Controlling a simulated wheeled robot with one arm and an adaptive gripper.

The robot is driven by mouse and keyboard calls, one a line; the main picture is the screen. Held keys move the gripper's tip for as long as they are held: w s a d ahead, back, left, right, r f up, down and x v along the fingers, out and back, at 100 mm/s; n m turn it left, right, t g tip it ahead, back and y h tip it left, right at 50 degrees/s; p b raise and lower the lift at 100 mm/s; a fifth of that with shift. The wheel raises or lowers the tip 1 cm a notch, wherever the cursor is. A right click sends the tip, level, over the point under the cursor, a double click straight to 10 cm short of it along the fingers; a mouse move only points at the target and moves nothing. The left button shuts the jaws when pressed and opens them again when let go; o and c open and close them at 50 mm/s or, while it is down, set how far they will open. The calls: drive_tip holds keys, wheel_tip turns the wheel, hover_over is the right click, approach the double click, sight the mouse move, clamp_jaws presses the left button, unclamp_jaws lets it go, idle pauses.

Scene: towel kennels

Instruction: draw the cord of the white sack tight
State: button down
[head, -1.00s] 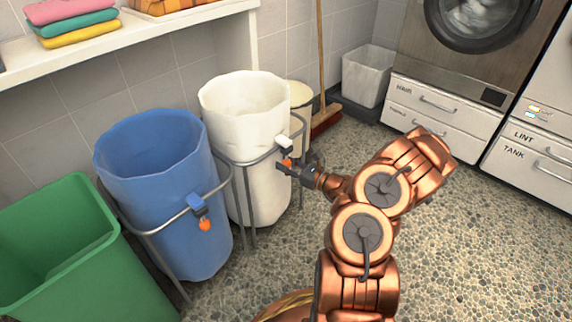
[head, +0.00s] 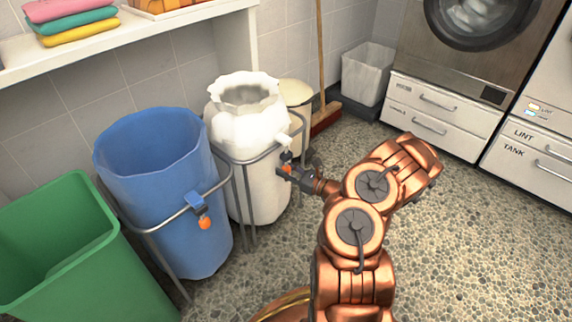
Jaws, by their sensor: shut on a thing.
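The white sack (head: 262,195) hangs in a grey metal ring stand, to the right of the blue sack. Its mouth is gathered inward and puckered, with a smaller opening still showing at the top. A white cord lock (head: 283,141) sits at the front right of its rim. An orange pull (head: 287,169) hangs just below it. My gripper (head: 287,171) is at the front right of the sack, shut on the orange pull. The fingertips are small and partly hidden in this view.
A blue sack (head: 165,215) with its own orange pull (head: 205,223) stands left of the white one, and a green bin (head: 85,265) further left. Behind are a cream bin (head: 298,98), a broom (head: 322,60) and a grey bin (head: 367,75). Open pebbled floor lies to the right.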

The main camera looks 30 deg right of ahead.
sight(278, 177)
wheel_tip(278, 177, down, 6)
drive_tip(key=shift+b, duration=0.65)
drive_tip(key=c, duration=0.8)
unclamp_jaws()
drive_tip(key=v, duration=1.2)
